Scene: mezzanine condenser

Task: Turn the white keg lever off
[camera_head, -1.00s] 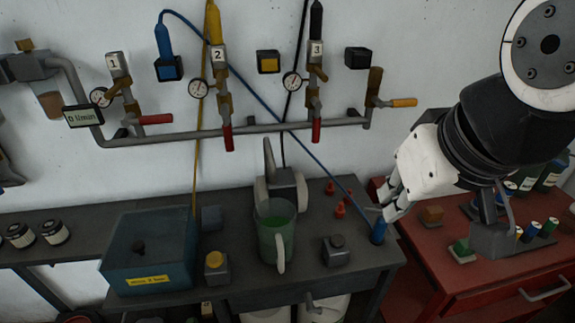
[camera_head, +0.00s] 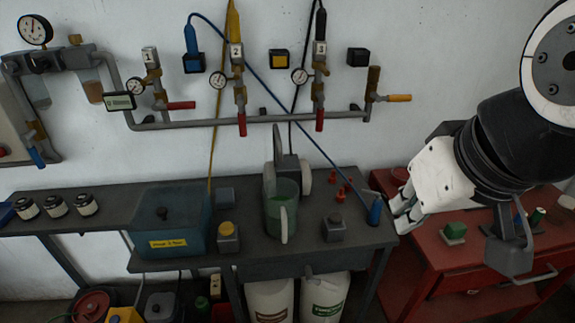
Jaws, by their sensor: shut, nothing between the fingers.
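Two white kegs stand under the grey bench, the left one (camera_head: 269,299) with a brown label and the right one (camera_head: 323,297) with a green label. A small grey handle-like part (camera_head: 315,281) shows at the top of the right keg; I cannot tell whether it is the keg's lever or how it is set. The bench hides the keg tops. My gripper (camera_head: 397,216) is shut and empty at the bench's right end, above and to the right of the kegs. It is close to a blue cone-shaped thing (camera_head: 375,211); I cannot tell whether they touch.
On the bench (camera_head: 305,257) stand a teal box (camera_head: 170,222), a green jug (camera_head: 283,210) and small button boxes. A red cabinet (camera_head: 428,266) stands to the right. Several items crowd the floor at the lower left.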

